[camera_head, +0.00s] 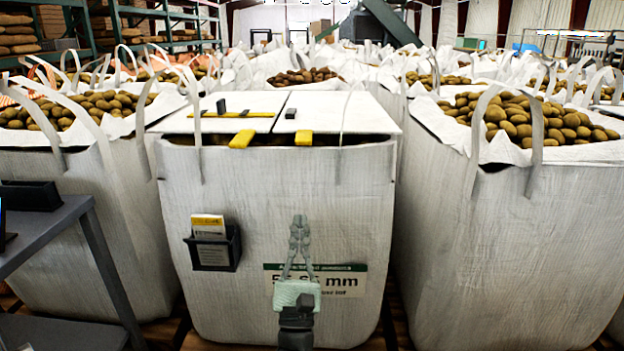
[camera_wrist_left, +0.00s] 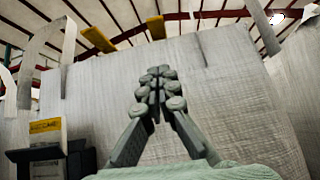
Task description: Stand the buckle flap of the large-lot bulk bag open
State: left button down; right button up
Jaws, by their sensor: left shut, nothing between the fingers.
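The large white bulk bag (camera_head: 185,290) stands in the middle, its front wall facing me. Two white flaps lie flat over its top: a left flap (camera_head: 235,101) and a right flap (camera_head: 345,108). A yellow strap with a black buckle piece (camera_head: 221,106) lies on the left flap, and a small black piece (camera_head: 291,113) sits near the seam. Two yellow tabs (camera_head: 241,139) stick out at the front edge; they also show in the left wrist view (camera_wrist_left: 98,40). My left gripper (camera_head: 299,219) is shut and empty before the bag's front wall, below the flaps.
A black pocket with a card (camera_head: 213,250) hangs on the bag's front, left of a size label (camera_head: 343,282) partly hidden by my gripper. Open potato-filled bags stand left and right (camera_head: 500,260). A grey cart (camera_head: 45,235) is at the left edge. Loop straps rise around the bags.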

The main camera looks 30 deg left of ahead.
pick_arm(q)
jog(key=shift+n+y, duration=0.3)
jog(key=p+x, duration=0.1)
jog(key=x, duration=0.9)
jog(key=shift+s+r, duration=0.1)
jog(key=shift+r, duration=0.15)
notch_tip(320, 180, up, 3)
jog(key=shift+f+p, duration=0.25)
jog(key=shift+p, duration=0.05)
jog(key=shift+r, duration=0.6)
pick_arm(e)
jog(key=shift+w+a+f+g, duration=0.35)
jog(key=shift+w+f+g, duration=0.1)
jog(key=shift+w+g, duration=0.15)
jog(key=shift+w+a+f+g, duration=0.3)
jog(key=shift+w+f+g, duration=0.15)
jog(key=shift+g, duration=0.25)
pick_arm(q)
jog(key=shift+r, duration=0.1)
